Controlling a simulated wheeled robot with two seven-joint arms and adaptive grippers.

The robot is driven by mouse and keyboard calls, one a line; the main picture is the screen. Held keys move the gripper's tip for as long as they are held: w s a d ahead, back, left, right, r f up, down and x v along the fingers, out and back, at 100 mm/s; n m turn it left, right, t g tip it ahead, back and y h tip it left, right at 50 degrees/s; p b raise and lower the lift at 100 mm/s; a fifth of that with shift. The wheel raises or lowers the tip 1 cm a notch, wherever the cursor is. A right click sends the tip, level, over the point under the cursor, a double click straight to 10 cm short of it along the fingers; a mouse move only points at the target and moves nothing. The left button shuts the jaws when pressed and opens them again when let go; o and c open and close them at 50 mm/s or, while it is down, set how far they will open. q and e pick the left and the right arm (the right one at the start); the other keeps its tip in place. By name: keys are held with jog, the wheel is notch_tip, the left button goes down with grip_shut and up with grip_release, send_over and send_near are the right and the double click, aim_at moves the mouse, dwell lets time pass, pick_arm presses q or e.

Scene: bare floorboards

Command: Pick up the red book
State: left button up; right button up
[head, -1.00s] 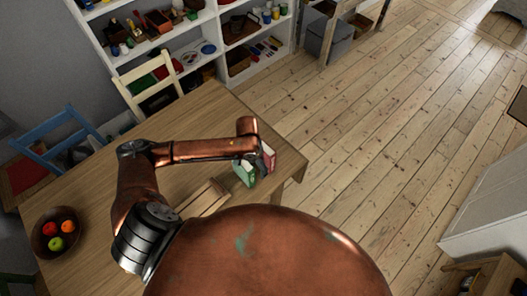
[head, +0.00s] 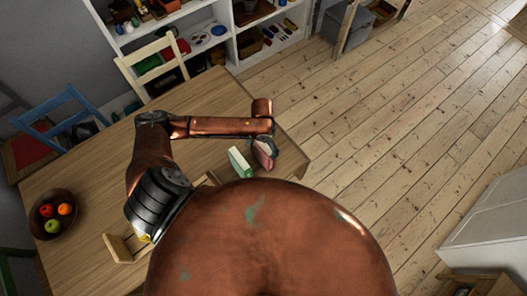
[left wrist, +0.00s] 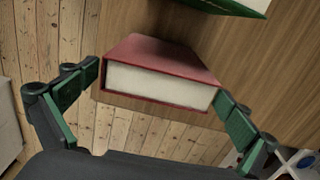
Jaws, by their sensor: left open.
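The red book (head: 261,157) is near the right end of the wooden table, partly covered by my left gripper (head: 264,146) in the head view. In the left wrist view the red book (left wrist: 160,72) shows its red cover and pale page edges. My left gripper (left wrist: 158,90) is open, with one green-padded finger on each side of the book; I cannot tell whether either finger touches it. A green book (head: 239,162) stands just left of the red one, and its edge (left wrist: 235,6) shows at the top of the wrist view. My right gripper is not in view.
The wooden table (head: 90,190) carries a bowl (head: 70,222) of fruit and a wooden holder (head: 122,248) at left. A blue chair (head: 60,118) and a cream chair (head: 150,62) stand at its far side, before white shelves.

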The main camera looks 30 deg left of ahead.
pick_arm(q)
notch_tip(320, 180, down, 3)
jog(key=shift+w+a+r, duration=0.1)
jog(key=shift+r, duration=0.05)
jog(key=shift+f, duration=0.7)
jog(key=c, duration=1.4)
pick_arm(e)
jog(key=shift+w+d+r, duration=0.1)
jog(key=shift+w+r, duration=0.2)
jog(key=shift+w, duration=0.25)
pick_arm(q)
jog(key=shift+c, duration=0.2)
